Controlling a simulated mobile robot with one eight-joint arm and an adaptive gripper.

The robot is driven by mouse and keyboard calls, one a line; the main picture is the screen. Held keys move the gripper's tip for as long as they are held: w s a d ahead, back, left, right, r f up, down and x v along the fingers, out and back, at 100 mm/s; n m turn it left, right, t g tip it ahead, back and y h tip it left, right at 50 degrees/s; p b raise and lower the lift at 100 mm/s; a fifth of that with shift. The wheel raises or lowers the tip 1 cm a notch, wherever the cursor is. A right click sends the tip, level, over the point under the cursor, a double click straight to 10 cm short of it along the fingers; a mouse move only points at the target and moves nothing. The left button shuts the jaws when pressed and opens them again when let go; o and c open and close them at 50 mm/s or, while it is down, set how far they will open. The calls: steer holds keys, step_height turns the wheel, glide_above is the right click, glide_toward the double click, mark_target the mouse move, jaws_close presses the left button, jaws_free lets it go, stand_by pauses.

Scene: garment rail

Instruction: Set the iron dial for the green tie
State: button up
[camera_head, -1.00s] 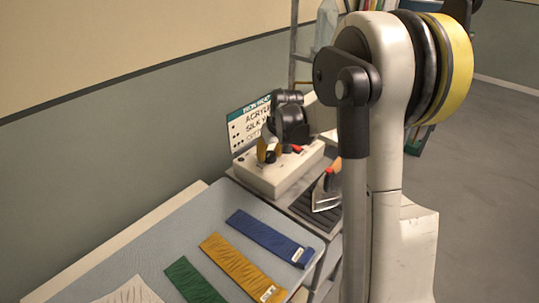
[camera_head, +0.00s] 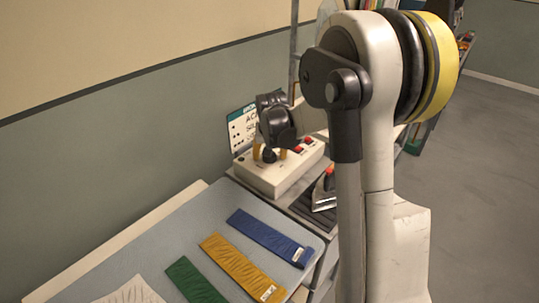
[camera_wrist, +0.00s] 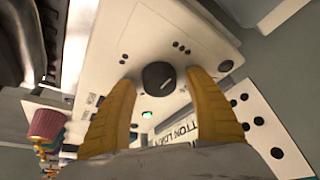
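The green tie (camera_head: 195,282) lies flat on the ironing board beside a yellow tie (camera_head: 240,265) and a blue tie (camera_head: 270,238). The white iron control box (camera_head: 268,176) stands behind the board. In the wrist view its black dial (camera_wrist: 158,78) with a pale pointer line sits between and beyond my two yellow fingertips. A green light (camera_wrist: 147,115) glows near the dial. My gripper (camera_wrist: 160,108) is open and empty, apart from the dial as far as I can tell. In the head view my gripper (camera_head: 270,154) is over the box, largely hiding the dial.
A sign (camera_head: 242,128) stands behind the box, partly covered by my wrist. The iron (camera_head: 325,190) rests on a dark ribbed pad right of the box. My arm hides part of the right side.

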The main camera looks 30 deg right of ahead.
steer(key=v, duration=1.2)
stand_by(0.3)
steer(key=s+a+n+t+y, duration=0.1)
steer(key=s+a+n, duration=0.1)
steer(key=s+a, duration=0.6)
steer(key=s+a+n+t+y, duration=0.1)
steer(key=s+a+n+t, duration=0.1)
steer(key=s+a, duration=0.6)
steer(key=s+n, duration=0.1)
steer(key=s, duration=0.6)
